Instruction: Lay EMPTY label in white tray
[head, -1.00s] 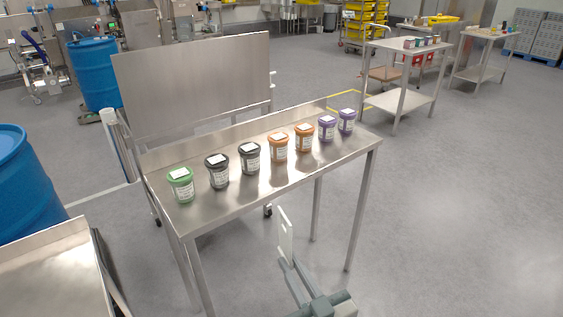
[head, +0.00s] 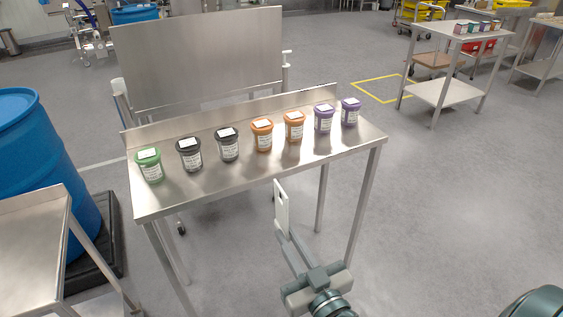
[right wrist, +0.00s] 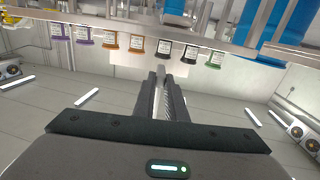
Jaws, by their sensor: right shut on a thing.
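My right gripper (head: 283,237) is shut on a thin white label (head: 281,205), held on edge in front of the steel table and apart from it. No writing on the label can be read. In the right wrist view the shut fingers (right wrist: 161,76) point at a pale flat patch that looks like the label (right wrist: 135,66). No white tray can be made out in these views. My left gripper is not in view.
A steel table (head: 215,185) carries a row of jars with white lid labels: green (head: 149,165), black (head: 190,155), orange (head: 262,135) and purple (head: 324,119). A blue barrel (head: 35,150) stands left. Another table (head: 465,40) stands far right. Open floor lies right.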

